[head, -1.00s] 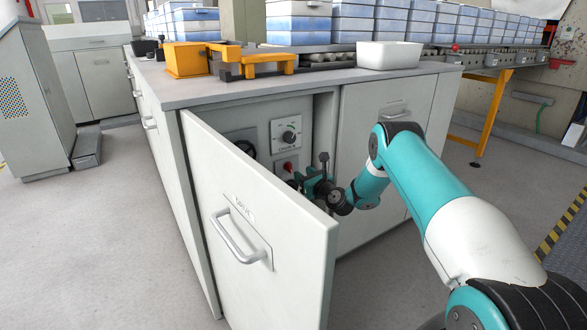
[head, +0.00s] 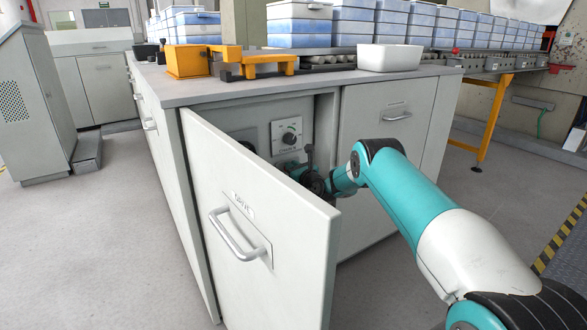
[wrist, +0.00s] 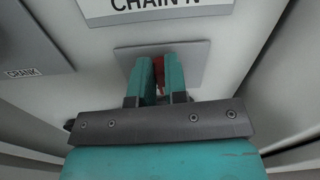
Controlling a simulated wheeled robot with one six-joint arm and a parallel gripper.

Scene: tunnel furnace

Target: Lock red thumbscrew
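The red thumbscrew (wrist: 158,76) sits on a square grey plate (wrist: 194,56) under the label "CHAIN N" in the wrist view. Only a narrow strip of red shows, between the two teal fingers of my gripper (wrist: 158,72). The fingers stand close on either side of it at the plate. Whether they press on it I cannot tell. In the head view my gripper (head: 297,175) is inside the open cabinet, partly behind the door, and hides the thumbscrew. A panel with a dial (head: 290,137) is just above.
The open cabinet door (head: 262,240) stands close in front and left of my gripper. The closed cabinet front (head: 385,150) is to the right. A black handwheel (head: 246,146) and a panel marked "CRANK" (wrist: 30,40) are left of the plate. The floor is clear.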

